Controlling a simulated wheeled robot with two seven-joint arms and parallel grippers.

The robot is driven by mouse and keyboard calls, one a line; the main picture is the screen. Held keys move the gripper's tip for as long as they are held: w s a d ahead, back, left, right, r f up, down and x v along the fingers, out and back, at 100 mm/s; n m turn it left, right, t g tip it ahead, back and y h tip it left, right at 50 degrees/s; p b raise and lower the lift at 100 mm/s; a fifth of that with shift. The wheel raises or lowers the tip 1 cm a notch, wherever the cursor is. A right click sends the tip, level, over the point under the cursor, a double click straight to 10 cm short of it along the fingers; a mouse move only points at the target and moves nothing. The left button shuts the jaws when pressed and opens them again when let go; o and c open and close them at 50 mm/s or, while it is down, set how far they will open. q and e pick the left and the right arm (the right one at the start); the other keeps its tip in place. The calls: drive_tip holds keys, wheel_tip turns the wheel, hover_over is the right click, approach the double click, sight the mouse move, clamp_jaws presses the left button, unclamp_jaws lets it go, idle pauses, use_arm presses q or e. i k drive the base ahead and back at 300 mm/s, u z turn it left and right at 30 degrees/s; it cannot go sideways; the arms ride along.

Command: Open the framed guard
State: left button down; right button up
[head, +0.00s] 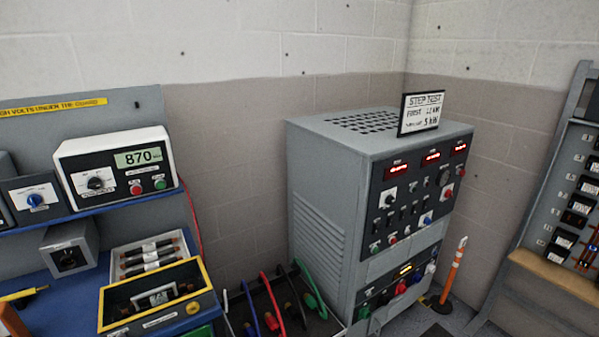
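The framed guard (103,307) is at the lower left of the head view, on the blue bench. It has a yellow frame around a dark opening, with a small label inside and a round yellow knob (193,307) at its front right. It looks shut, but I cannot tell for certain. Neither of my grippers shows in the head view.
A white meter box (115,165) reading 870 stands on the shelf above. A tray of fuse-like parts (150,255) lies behind the guard. Coloured cables (270,300) hang to its right, before a tall grey cabinet (320,220). An orange post (453,270) stands farther right.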

sight(134, 298)
drive_tip(key=u, duration=1.25)
